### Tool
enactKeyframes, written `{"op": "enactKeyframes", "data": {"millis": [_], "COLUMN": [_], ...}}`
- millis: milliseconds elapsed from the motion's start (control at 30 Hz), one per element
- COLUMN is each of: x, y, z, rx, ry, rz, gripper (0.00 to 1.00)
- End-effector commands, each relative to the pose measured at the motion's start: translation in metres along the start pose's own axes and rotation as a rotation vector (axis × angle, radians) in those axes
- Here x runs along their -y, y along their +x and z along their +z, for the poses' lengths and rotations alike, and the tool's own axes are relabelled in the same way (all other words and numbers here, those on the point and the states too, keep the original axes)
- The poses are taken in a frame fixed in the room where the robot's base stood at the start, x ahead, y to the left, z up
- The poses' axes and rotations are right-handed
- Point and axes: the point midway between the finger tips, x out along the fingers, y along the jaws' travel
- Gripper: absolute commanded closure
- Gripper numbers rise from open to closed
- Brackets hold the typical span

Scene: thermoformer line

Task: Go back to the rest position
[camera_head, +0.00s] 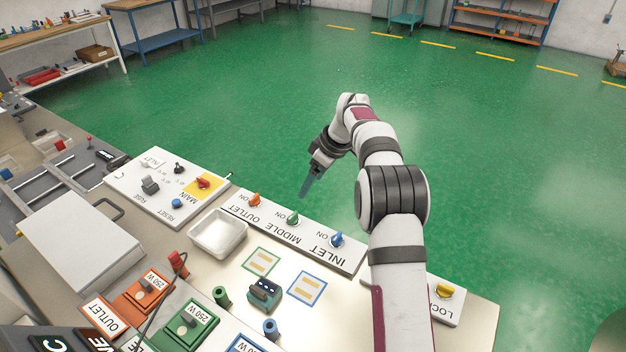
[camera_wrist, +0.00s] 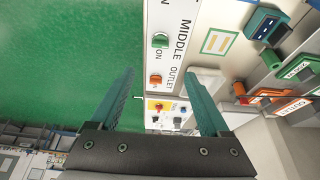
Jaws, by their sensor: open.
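My gripper (camera_head: 308,184) hangs in the air just past the table's far edge, close to the switch panel (camera_head: 325,254) marked OUTLET, MIDDLE and INLET. In the wrist view its two teal fingers (camera_wrist: 168,100) are spread apart with nothing between them. The panel carries an orange knob (camera_head: 254,200), a green knob (camera_head: 293,218) and a blue knob (camera_head: 337,239). The green knob (camera_wrist: 160,40) and the orange knob (camera_wrist: 155,81) also show in the wrist view. The gripper looks clear of the knobs. My arm hides part of the table at the right.
A white MAIN panel (camera_head: 150,203) with a red knob stands left. A white tray (camera_head: 218,251), a dark teal connector block (camera_head: 264,292) and orange and green 250 W units (camera_head: 185,326) sit on the table. A LOCK panel (camera_head: 452,309) with a yellow knob lies right.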

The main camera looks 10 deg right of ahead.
Motion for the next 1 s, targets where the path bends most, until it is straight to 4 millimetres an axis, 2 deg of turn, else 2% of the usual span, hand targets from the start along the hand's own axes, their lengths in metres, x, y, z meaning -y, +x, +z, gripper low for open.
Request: {"op": "enactKeyframes", "data": {"millis": [433, 467, 533, 567, 667, 700, 767, 800, 900, 1000], "x": [0.002, 0.005, 0.025, 0.039, 0.11, 0.144, 0.195, 0.229, 0.302, 0.35], "y": [-0.003, -0.007, -0.026, -0.039, -0.09, -0.108, -0.13, -0.14, -0.151, -0.149], "z": [0.0, -0.001, -0.002, -0.002, 0.013, 0.026, 0.052, 0.073, 0.13, 0.178], "rx": [0.001, 0.004, 0.017, 0.028, 0.086, 0.113, 0.157, 0.187, 0.252, 0.297], "ry": [0.006, 0.02, 0.091, 0.143, 0.381, 0.489, 0.65, 0.756, 0.993, 1.164], "rz": [-0.001, -0.003, -0.011, -0.016, -0.03, -0.032, -0.026, -0.019, 0.013, 0.048], "gripper": [0.2, 0.2, 0.2, 0.2, 0.2, 0.2, 0.2, 0.2, 0.2, 0.2]}}
